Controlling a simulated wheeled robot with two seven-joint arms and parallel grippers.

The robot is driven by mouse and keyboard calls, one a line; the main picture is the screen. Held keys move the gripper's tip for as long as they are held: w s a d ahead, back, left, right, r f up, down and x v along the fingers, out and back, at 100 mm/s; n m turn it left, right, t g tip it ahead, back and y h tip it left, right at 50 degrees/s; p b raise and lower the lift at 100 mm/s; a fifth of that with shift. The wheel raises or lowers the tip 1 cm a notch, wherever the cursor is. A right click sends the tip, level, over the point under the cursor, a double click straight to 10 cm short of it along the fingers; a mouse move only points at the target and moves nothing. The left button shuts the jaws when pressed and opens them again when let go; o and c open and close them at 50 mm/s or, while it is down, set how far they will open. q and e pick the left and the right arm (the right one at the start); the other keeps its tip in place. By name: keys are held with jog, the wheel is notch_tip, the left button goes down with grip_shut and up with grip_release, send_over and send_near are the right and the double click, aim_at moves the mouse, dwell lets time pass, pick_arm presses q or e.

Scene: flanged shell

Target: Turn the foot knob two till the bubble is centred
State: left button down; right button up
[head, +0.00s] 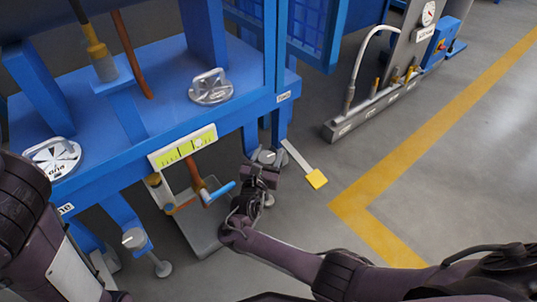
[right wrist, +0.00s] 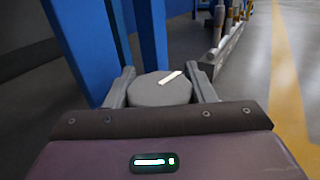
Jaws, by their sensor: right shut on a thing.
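My right gripper (head: 263,167) is at the foot of the blue frame's right corner, shut on a round grey foot knob (head: 267,156). The right wrist view shows the knob (right wrist: 160,92) between both fingers, with a white pointer mark (right wrist: 171,77) on top. Another grey foot knob (head: 134,238) is at the frame's left leg, free of any gripper. The yellow-green bubble level (head: 185,148) is on the frame's front edge; its bubble's place is too small to tell. My left arm shows at the lower left, but its gripper is out of view.
A white strip with a yellow end (head: 316,179) lies on the floor to the right. A grey rail with fittings (head: 375,113) stands farther back.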

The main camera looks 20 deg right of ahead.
jog(key=o, duration=1)
jog(key=shift+n+y, duration=0.3)
jog(key=shift+y, duration=0.1)
